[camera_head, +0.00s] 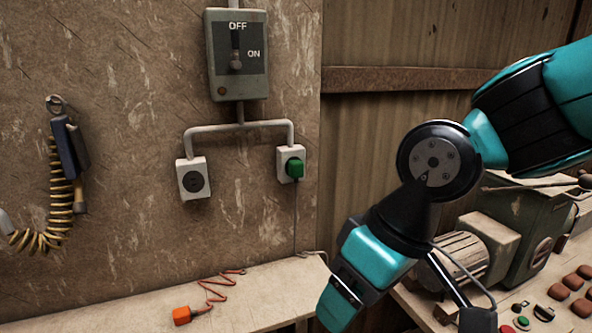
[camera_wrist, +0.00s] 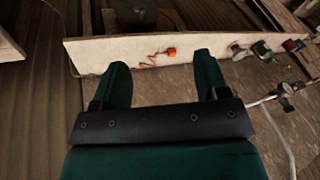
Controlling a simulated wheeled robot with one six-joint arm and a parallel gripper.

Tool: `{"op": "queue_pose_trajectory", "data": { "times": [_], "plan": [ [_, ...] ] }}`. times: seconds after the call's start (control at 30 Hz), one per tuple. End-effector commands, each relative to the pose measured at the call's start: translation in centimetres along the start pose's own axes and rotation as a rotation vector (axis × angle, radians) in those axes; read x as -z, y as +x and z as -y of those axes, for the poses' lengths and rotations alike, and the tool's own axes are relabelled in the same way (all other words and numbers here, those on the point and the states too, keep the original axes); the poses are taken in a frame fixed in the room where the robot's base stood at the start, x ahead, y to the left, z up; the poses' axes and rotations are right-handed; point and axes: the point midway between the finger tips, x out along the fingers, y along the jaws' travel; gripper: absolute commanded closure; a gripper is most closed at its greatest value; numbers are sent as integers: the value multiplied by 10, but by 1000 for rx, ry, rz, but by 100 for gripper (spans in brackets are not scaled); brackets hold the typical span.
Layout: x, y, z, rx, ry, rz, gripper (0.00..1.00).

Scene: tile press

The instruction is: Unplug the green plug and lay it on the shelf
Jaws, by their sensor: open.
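The green plug (camera_head: 294,168) sits in the right-hand wall socket (camera_head: 284,157), with a thin cord hanging from it to the shelf. The pale shelf (camera_head: 262,290) runs along the foot of the wall; a pale board that looks like it shows in the wrist view (camera_wrist: 100,55). My gripper (camera_head: 342,303) points down and left, right of the shelf and well below and apart from the plug. In the wrist view its two fingers (camera_wrist: 161,72) are spread with nothing between them. I cannot make out the green plug surely in the wrist view.
An orange plug (camera_head: 181,316) with a coiled cord lies on the shelf. The left socket (camera_head: 193,178) is empty. A switch box (camera_head: 237,55) is above. A coiled yellow hose (camera_head: 62,195) hangs left. A green machine (camera_head: 515,235) stands right. The shelf is bare below the green plug.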

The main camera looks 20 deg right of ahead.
Motion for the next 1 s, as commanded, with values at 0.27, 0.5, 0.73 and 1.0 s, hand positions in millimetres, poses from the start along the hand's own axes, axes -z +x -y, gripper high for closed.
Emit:
{"op": "queue_pose_trajectory", "data": {
  "times": [0.27, 0.5, 0.73, 1.0],
  "plan": [
    [85, 31, -92, -248, 352, -338, 32],
    [154, 29, -180, -497, 468, -769, 32],
    [205, 17, -208, -587, 298, -1142, 32],
    [231, 19, -193, -537, 73, -1316, 32]
  ]
}}
